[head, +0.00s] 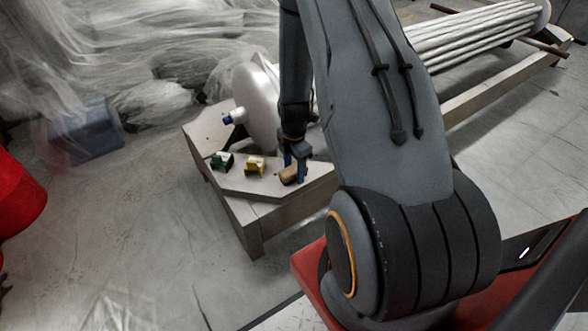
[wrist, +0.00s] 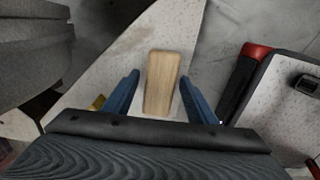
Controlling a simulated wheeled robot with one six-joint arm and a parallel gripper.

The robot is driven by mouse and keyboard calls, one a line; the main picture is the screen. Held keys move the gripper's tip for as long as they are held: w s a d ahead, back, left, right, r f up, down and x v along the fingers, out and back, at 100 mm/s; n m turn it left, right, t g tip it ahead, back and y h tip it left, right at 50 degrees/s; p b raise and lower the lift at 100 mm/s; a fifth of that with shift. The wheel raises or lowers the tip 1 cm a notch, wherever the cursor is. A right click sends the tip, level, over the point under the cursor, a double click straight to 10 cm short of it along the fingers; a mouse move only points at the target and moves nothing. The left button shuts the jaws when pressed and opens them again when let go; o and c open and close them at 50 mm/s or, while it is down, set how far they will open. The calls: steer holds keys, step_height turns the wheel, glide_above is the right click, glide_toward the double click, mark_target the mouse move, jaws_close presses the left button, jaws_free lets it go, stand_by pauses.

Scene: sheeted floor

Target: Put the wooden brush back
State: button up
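The wooden brush (head: 289,175) lies on the pale bench top (head: 235,184) near its front edge. In the wrist view the brush (wrist: 161,82) shows as a plain light-wood block, long side running away from me. My gripper (head: 295,158) is over the brush, pointing down. In the wrist view my gripper (wrist: 160,82) is open, with one blue finger on each side of the block and a gap on both sides. I cannot tell how far down the fingertips reach. The underside of the brush is hidden.
A green block-like item (head: 222,160) and a yellow one (head: 255,165) stand left of the brush. A large white roller end (head: 258,100) with a blue-tipped shaft (head: 234,117) is behind them. Plastic sheeting (head: 130,50) covers the back left. The floor (head: 130,230) at left is clear.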

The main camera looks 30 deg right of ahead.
mark_target(294, 168)
step_height(294, 168, up, 12)
steer(key=p, duration=0.3)
steer(key=s+a+r+m, duration=0.2)
steer(key=a+r+m, duration=0.1)
steer(key=a+r, duration=0.55)
steer(key=s+a+r+m, duration=0.3)
steer(key=a+r, duration=0.4)
steer(key=r, duration=0.2)
steer(key=s+a+r+m, duration=0.4)
steer(key=s+a+r, duration=0.1)
steer(key=s, duration=0.4)
steer(key=s+a+r+m, duration=0.5)
steer(key=s+a, duration=0.1)
steer(key=s, duration=0.2)
steer(key=shift+s+a+r+y, duration=0.25)
steer(key=shift+s+a+y, duration=0.05)
steer(key=shift+s+a, duration=0.1)
